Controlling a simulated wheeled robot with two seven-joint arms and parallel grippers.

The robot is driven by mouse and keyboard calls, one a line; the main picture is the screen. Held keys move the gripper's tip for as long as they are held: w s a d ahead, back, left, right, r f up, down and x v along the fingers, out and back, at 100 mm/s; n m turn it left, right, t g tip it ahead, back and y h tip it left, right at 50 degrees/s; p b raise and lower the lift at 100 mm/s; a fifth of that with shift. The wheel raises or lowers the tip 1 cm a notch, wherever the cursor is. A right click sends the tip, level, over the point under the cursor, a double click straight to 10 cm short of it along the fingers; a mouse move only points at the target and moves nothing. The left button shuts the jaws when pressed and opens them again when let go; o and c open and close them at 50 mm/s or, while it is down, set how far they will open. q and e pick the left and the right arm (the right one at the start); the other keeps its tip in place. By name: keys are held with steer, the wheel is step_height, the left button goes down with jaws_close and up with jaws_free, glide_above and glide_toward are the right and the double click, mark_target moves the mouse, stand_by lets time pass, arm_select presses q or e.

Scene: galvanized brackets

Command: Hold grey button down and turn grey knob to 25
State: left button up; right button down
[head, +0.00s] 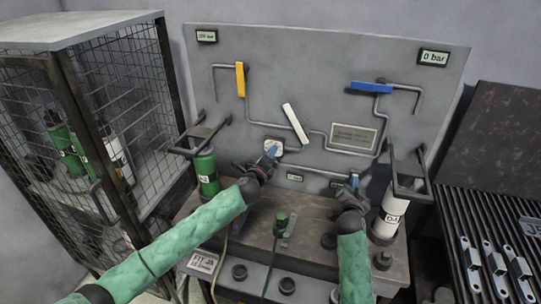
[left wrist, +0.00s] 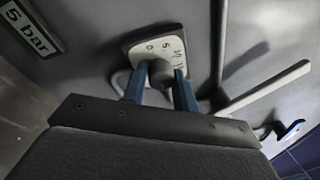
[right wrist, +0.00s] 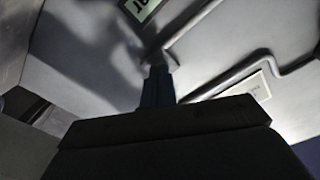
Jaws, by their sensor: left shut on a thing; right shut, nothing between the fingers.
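The grey knob (left wrist: 161,73) sits on a white dial plate (left wrist: 140,47) with numbers, fixed to the grey panel. My left gripper (head: 271,150) is shut on the knob, with one blue finger on each side in the left wrist view (left wrist: 160,88). The plate also shows in the head view (head: 268,142). My right gripper (head: 354,181) is shut with nothing between its fingers, its tips close to the panel. In the right wrist view a small grey round part (right wrist: 157,57), which may be the grey button, is at the fingertips (right wrist: 158,72). I cannot tell whether it is pressed.
The panel (head: 330,70) carries a yellow lever (head: 240,79), a white lever (head: 295,124), a blue lever (head: 371,87) and pipes. A green cylinder (head: 207,172) and a white cylinder (head: 389,215) stand either side. A wire cage (head: 110,90) is at left, brackets (head: 495,258) at right.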

stand_by(0.5)
arm_select(q)
steer(key=o, duration=1)
steer(key=shift+c, duration=0.2)
steer(key=v, duration=1.2)
steer(key=shift+s, duration=0.1)
steer(key=v, duration=1.1)
steer(key=shift+s+a, duration=0.15)
steer(key=shift+s, duration=0.25)
steer(key=shift+f, duration=0.1)
arm_select(e)
steer(key=v, duration=0.6)
